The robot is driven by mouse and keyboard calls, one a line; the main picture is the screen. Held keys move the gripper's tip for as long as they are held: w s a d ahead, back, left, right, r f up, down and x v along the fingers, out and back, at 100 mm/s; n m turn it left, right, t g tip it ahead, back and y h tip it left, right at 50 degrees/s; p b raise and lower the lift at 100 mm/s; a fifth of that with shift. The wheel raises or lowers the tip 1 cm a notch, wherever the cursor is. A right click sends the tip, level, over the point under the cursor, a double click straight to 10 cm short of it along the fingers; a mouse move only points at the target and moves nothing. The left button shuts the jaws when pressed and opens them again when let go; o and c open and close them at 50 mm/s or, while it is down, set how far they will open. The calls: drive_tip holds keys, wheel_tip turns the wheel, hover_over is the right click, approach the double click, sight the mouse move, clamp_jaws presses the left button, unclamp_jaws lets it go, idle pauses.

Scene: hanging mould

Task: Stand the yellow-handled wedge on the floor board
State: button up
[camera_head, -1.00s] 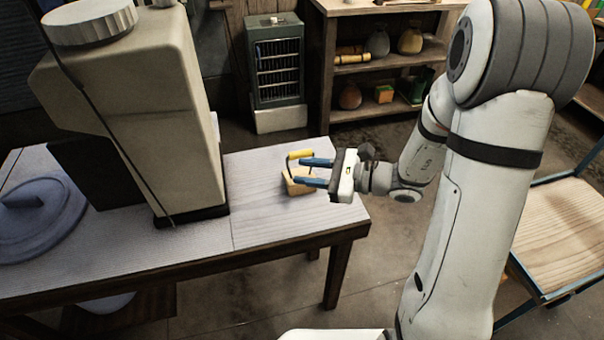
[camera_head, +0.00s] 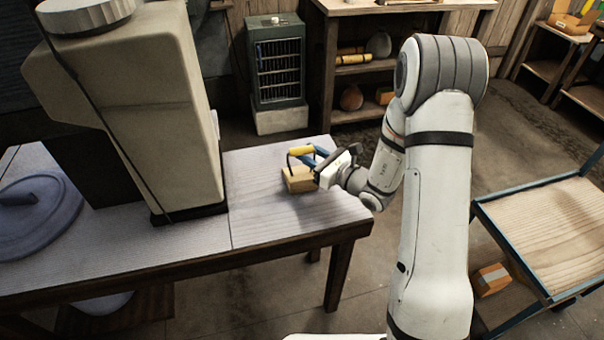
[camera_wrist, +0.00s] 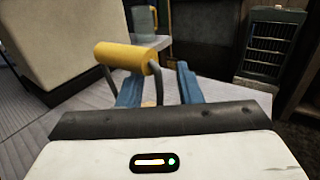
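The yellow-handled wedge is a tan block (camera_head: 298,180) with a yellow grip (camera_head: 301,150) on dark rods. It sits on the grey table, handle up. In the wrist view its yellow grip (camera_wrist: 125,57) stands above and in front of the left finger, and one rod drops between the fingers. My gripper (camera_head: 317,158) is at the right side of the wedge, its blue fingers apart at the handle. I see no clear grip on it; the block is mostly hidden in the wrist view. A brown board (camera_head: 150,302) lies on the floor under the table; I cannot tell if it is the floor board.
A large beige machine (camera_head: 180,110) and a grey round lid (camera_head: 40,225) occupy the table's left. Open floor lies in front of the table.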

drive_tip(key=shift+w+a, duration=0.15)
drive_tip(key=shift+c, duration=0.5)
clamp_jaws()
